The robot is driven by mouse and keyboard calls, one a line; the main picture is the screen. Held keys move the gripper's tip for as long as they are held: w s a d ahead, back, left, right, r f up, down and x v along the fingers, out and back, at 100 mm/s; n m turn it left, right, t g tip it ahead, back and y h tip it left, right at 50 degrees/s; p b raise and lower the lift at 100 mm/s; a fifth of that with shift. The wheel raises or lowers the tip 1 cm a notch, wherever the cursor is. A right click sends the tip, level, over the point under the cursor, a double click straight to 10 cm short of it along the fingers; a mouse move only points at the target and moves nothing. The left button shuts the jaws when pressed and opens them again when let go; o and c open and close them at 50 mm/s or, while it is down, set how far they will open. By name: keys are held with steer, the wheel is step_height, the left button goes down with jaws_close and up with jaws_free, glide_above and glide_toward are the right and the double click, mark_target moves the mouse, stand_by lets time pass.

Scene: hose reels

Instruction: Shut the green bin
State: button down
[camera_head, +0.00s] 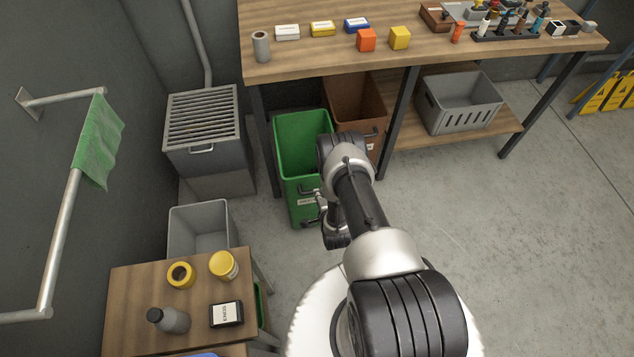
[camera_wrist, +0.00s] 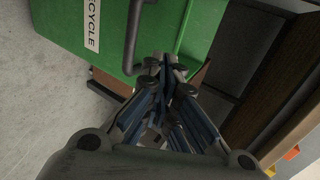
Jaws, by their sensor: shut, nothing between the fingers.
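The green bin (camera_head: 288,130) stands out in front of the workbench, open at the top, with its empty-looking inside visible. Its front carries a dark handle (camera_wrist: 134,38) and a white label reading "RECYCLE" (camera_wrist: 92,22). My gripper (camera_head: 318,207) is low at the front right of the bin, close to the handle, partly hidden by my arm. In the wrist view my gripper (camera_wrist: 165,72) is shut and empty, its fingertips beside the handle and near the green front. I cannot tell whether they touch it.
A brown bin (camera_head: 350,97) sits under the workbench (camera_head: 300,62) to the right of the green one. A grey slatted cabinet (camera_head: 205,125) stands to the left. A grey crate (camera_head: 462,100) lies on the lower shelf. A small wooden table (camera_head: 135,285) is at lower left. Floor at right is clear.

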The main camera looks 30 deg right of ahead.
mark_target(316, 175)
steer(key=x, duration=0.2)
steer(key=b+x, duration=0.1)
steer(key=x, duration=0.1)
steer(key=r+b+x, duration=0.1)
steer(key=x, duration=0.1)
steer(key=shift+w, duration=0.35)
steer(key=shift+w+d+b, duration=0.25)
steer(key=shift+w+b, duration=0.1)
steer(key=shift+w, duration=0.35)
steer(key=shift+r, duration=0.1)
